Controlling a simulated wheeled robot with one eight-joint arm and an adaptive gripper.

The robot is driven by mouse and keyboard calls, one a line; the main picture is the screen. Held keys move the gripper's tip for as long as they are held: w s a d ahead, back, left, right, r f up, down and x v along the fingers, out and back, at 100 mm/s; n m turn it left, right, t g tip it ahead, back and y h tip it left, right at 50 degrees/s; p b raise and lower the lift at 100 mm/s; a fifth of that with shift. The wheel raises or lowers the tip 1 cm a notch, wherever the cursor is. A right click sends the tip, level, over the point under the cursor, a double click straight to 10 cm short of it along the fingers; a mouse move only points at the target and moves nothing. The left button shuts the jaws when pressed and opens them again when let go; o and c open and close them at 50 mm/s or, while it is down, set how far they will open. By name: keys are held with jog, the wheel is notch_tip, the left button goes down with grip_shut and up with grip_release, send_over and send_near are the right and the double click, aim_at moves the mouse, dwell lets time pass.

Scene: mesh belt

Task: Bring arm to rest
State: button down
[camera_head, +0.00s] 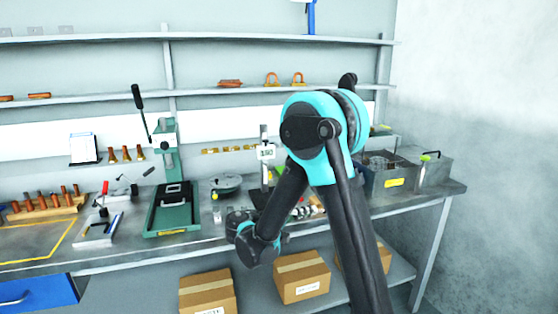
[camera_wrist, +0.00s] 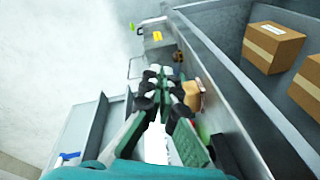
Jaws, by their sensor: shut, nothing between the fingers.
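My arm, black and teal, stands in front of the bench in the head view, bent with its elbow high and its forearm slanting down to the left. My gripper (camera_wrist: 165,78) shows in the wrist view with its fingertips close together and nothing held between them. In the head view I cannot clearly make out the fingers near the wrist, low over the bench front. The metal workbench (camera_head: 118,263) runs behind and beside my arm.
A green press (camera_head: 172,212) and a wooden rack with copper-coloured pieces (camera_head: 48,205) stand on the bench's left. Grey bins (camera_head: 396,182) stand at the right. Cardboard boxes (camera_head: 302,277) sit on the lower shelf; two also show in the wrist view (camera_wrist: 272,46).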

jog(key=s+d+f+n+g+y, duration=0.1)
jog(key=s+d+f+g+y, duration=0.45)
jog(key=d, duration=0.65)
jog(key=s+a+f+m+t+y, duration=0.1)
jog(key=s+f+y, duration=0.3)
jog(key=s, duration=0.3)
jog(key=s+a+f+y, duration=0.2)
jog(key=s+f+y, duration=0.3)
jog(key=s, duration=0.3)
jog(key=shift+s+f+m+t+y, duration=0.15)
jog(key=shift+m+t+y, duration=0.2)
jog(key=shift+m, duration=0.05)
